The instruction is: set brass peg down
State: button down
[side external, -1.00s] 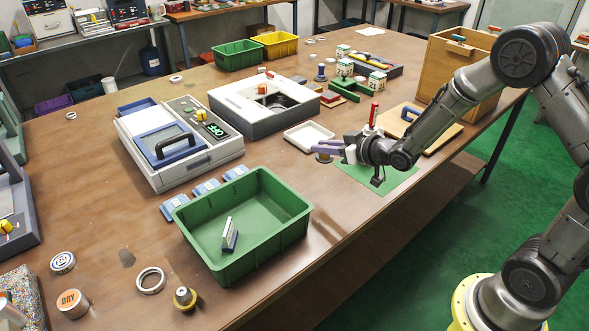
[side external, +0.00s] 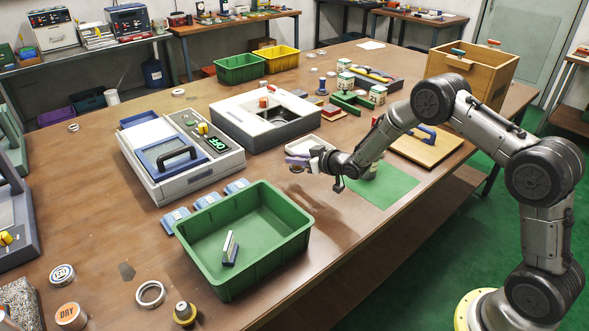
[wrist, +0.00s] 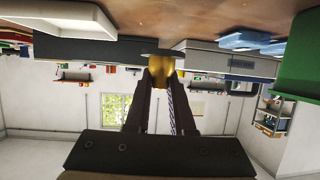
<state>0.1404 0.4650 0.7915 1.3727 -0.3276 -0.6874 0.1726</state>
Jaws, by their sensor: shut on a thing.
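My gripper (side external: 297,160) is shut on the brass peg, held in the air over the brown table, left of the green mat (side external: 395,188) and in front of the white tray (side external: 318,143). In the wrist view the peg's brass body (wrist: 161,68) is between the two fingertips (wrist: 160,80), with a dark disc-like flange at its far end. In the side view the peg is small and mostly hidden by the fingers. The wrist picture is upside down, with the table along its top.
A brass-topped piece (side external: 184,313) and a metal ring (side external: 150,294) lie near the front left. Bare table lies between the bin and the mat.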

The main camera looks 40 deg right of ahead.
aim_at(301, 169)
jog(key=shift+w+f, duration=0.55)
jog(key=shift+f, duration=1.45)
jog(key=shift+f, duration=0.6)
jog(key=c, duration=0.8)
grip_release()
jog(key=shift+o, duration=0.2)
